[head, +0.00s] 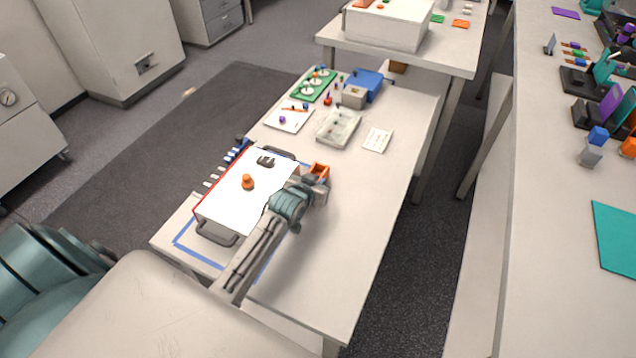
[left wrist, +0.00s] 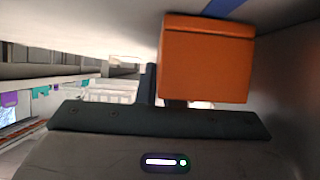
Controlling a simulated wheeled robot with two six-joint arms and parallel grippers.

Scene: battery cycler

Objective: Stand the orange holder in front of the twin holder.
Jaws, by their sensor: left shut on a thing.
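The orange holder (head: 319,170) is a small box-like piece at the end of my left arm in the head view. In the left wrist view the orange holder (left wrist: 207,62) shows as a plain block face beyond the dark gripper bar. My left gripper (head: 315,186) is shut on it, over the table just right of the white-topped instrument. Whether the holder touches the table is not clear. I cannot pick out the twin holder with certainty; an orange piece (head: 629,147) stands at the right edge of the head view, partly cut off. My right gripper is not in view.
The white-topped instrument (head: 232,205) carries a small orange knob-like piece (head: 248,182). Trays, a blue box (head: 370,84) and a white card (head: 378,139) lie farther back. The table's right front is clear. The right bench holds colored stands and a teal mat (head: 618,238).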

